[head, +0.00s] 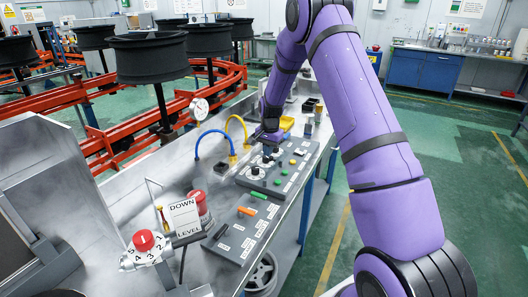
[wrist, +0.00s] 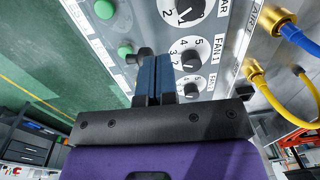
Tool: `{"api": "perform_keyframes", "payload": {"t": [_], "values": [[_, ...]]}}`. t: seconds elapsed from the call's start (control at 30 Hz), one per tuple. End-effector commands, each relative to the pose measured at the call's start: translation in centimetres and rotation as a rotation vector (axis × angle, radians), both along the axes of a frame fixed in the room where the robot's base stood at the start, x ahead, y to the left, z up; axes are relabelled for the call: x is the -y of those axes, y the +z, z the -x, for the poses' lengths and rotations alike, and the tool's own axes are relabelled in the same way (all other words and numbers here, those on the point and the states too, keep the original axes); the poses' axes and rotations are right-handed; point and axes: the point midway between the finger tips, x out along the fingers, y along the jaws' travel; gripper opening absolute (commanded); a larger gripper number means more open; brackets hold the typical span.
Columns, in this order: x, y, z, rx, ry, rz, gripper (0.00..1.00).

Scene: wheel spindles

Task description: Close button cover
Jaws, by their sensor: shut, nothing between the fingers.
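My gripper (head: 268,142) is shut and empty, low over the far part of the grey control panel (head: 228,238). In the wrist view its blue fingers (wrist: 156,72) are together in front of the panel's dials, near a fan dial (wrist: 188,54) and green buttons (wrist: 104,9). Whether the fingertips touch the panel I cannot tell. I cannot clearly make out a button cover; part of the panel is hidden behind my gripper.
A white sign (head: 186,217) reading DOWN and LEVEL stands near the red button. Blue (head: 212,133) and yellow (head: 237,119) hoses arch beside the panel. Black wheels on spindles (head: 150,56) and red rails stand behind. Green floor is open to the right.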

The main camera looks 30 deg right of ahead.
Motion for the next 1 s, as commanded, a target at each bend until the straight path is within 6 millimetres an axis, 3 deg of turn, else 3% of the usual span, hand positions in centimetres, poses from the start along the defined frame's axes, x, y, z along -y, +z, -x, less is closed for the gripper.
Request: {"api": "perform_keyframes", "payload": {"t": [0.7,1.0], "values": [[1.7,0.2,2.4,0.283,-0.004,-0.188,0.00],[2.1,0.1,3.2,0.287,0.000,-0.190,0.00]]}}
